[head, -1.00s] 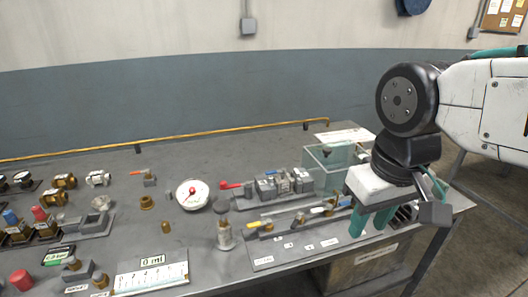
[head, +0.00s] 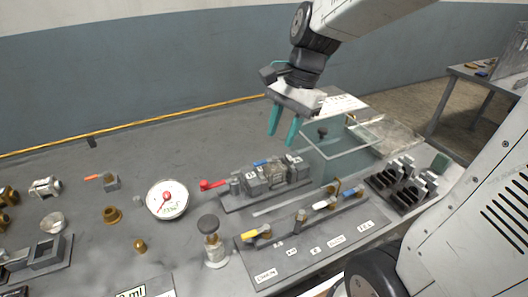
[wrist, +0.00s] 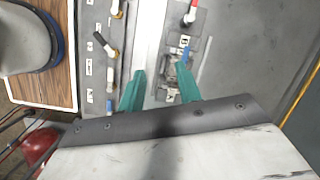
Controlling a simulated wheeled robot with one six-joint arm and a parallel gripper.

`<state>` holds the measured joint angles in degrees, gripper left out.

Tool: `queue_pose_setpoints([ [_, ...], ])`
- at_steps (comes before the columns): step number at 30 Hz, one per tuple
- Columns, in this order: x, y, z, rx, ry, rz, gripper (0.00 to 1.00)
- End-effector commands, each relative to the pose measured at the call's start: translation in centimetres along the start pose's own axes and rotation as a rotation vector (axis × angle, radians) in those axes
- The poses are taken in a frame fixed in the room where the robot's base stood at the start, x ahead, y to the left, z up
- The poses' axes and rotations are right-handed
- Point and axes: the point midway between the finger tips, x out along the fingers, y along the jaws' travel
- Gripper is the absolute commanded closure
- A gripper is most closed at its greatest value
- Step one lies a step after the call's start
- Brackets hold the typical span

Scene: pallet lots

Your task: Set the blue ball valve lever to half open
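A blue lever (head: 352,191) is on the front valve panel (head: 300,245), at the right of a white lever (head: 322,205) and a yellow lever (head: 258,232). Another blue handle (head: 262,162) lies on the grey valve block behind, and it shows in the wrist view (wrist: 186,54). My gripper (head: 281,139) is open and empty, apart from all levers. In the head view it appears above and behind the valve block. In the wrist view its fingers (wrist: 161,72) point toward the strip between panel and block. The exact lever angles are hard to read.
A red lever (head: 213,185) sticks out at the block's left end. A clear box (head: 345,140) and a black rack (head: 400,185) stand to the right. A round gauge (head: 167,199) and a capped metal fitting (head: 212,240) stand left. Bare bench lies behind the block.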

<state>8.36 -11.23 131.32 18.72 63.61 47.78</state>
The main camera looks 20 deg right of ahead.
Motion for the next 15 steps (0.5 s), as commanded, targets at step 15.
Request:
queue_pose_setpoints([
  [15, 5.0, -4.4, -4.4, 0.440, -0.100, -0.017, 0.66],
])
